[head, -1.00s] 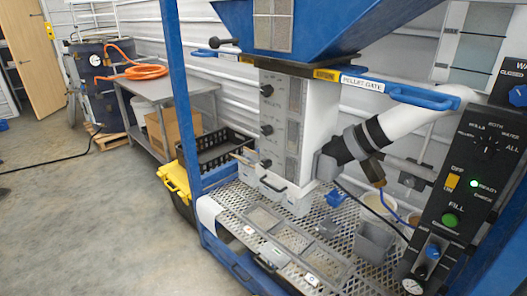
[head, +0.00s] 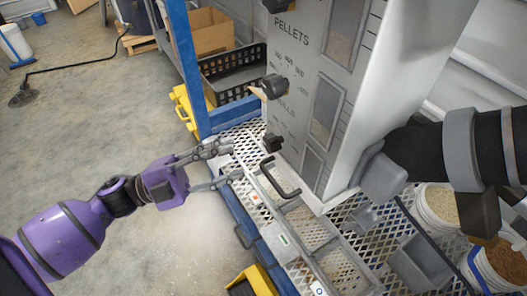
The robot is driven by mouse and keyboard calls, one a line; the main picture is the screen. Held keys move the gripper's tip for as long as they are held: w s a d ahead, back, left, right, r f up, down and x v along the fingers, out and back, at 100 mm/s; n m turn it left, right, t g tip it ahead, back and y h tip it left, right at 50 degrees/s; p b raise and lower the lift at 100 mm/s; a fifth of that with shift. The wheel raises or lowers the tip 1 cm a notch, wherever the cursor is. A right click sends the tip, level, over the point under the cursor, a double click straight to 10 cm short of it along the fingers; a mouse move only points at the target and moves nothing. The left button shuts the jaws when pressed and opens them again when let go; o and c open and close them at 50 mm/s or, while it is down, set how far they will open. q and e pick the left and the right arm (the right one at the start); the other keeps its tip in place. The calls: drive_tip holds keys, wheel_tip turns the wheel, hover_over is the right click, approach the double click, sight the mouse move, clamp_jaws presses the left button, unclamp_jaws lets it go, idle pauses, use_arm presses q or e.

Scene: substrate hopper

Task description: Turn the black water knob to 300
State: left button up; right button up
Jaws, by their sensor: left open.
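Black knobs stick out from the hopper's pale front panel (head: 325,60). One is cut by the top edge (head: 277,5), a middle knob (head: 274,86) sits beside a small number scale, and a lower knob (head: 272,142) sits below. The words PELLETS and HULLS are readable on the panel. I see no readable WATER label, so I cannot tell which knob is the water one. The scale numbers are too small to read surely. My left gripper (head: 234,161) is open and empty, left of and slightly below the lower knob, apart from the knobs. My right gripper is out of view.
A mesh shelf (head: 240,138) with grey trays and a black handle (head: 281,178) lies below the panel. A blue post (head: 184,55) stands at the left. A thick black hose (head: 490,140) and buckets (head: 437,208) are at the right. Open floor lies left.

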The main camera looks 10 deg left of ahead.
sight(266, 149)
use_arm(q)
drive_tip(key=x, duration=0.2)
drive_tip(key=p+x, duration=0.1)
drive_tip(key=x, duration=0.4)
drive_tip(key=shift+s+r+p, duration=0.2)
drive_tip(key=shift+r+p, duration=0.1)
drive_tip(key=shift+r, duration=0.1)
drive_tip(key=shift+w+d, duration=0.25)
drive_tip(key=shift+d, duration=0.1)
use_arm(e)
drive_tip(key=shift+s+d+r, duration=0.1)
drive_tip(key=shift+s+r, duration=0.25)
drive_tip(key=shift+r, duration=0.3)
use_arm(q)
drive_tip(key=shift+c, duration=0.2)
drive_tip(key=shift+f, duration=0.15)
drive_tip(key=c, duration=0.9)
